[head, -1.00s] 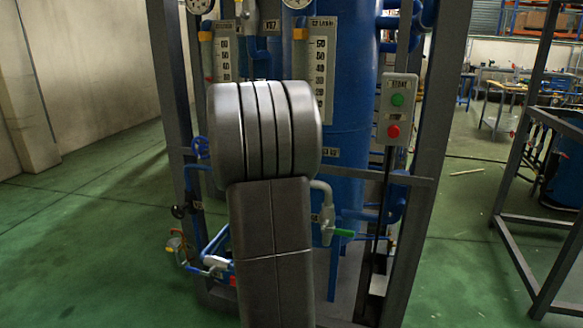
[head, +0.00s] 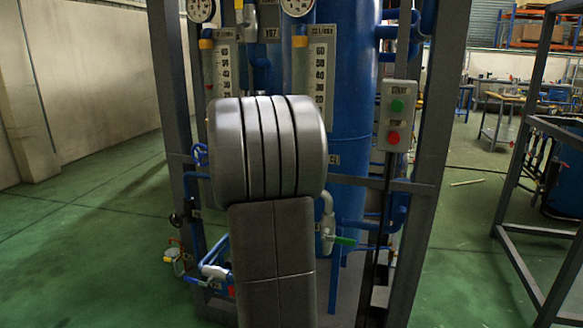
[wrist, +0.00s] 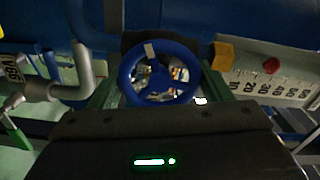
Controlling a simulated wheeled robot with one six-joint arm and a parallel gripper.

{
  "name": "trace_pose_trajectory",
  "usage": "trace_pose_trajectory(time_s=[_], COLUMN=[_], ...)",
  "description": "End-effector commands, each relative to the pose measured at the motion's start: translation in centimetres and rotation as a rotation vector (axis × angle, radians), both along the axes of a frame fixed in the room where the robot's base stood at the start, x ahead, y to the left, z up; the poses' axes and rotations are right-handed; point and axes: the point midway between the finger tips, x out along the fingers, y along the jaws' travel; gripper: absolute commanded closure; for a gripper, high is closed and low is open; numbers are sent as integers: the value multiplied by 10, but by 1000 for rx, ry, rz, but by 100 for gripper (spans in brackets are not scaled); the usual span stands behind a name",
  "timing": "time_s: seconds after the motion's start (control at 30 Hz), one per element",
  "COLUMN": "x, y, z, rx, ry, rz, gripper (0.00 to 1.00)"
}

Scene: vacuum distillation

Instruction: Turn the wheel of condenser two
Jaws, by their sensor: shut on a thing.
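In the wrist view a blue three-spoked wheel (wrist: 128,77) with a pale tag at its upper rim sits between the fingers of my gripper (wrist: 158,80). The dark green fingers show at its left and right sides, and the gripper is shut on the wheel. In the head view my grey arm covers the gripper and this wheel. Another small blue handwheel (head: 200,155) shows left of my arm in the head view. I cannot tell from a label which condenser the held wheel belongs to.
A blue column (head: 352,125) stands in a grey frame (head: 428,150) right behind my arm. A control box (head: 397,115) with green and red buttons hangs on the right. A green-handled valve (head: 344,241) is beside my arm. Open green floor (head: 85,240) lies to the left.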

Motion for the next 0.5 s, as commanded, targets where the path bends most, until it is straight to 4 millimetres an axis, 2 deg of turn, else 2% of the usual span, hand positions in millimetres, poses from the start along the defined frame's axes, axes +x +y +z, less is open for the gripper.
trace_pose_trajectory(time_s=[0.03,0.1,0.13,0.4,0.5], x=[0,0,0,-1,-6], y=[0,0,0,0,3], z=[0,0,0,0,0], rx=[0,0,-1,-1,-1], ry=[1,1,1,0,1], rz=[-1,-1,-1,0,1], gripper=[22,9,6,6,6])
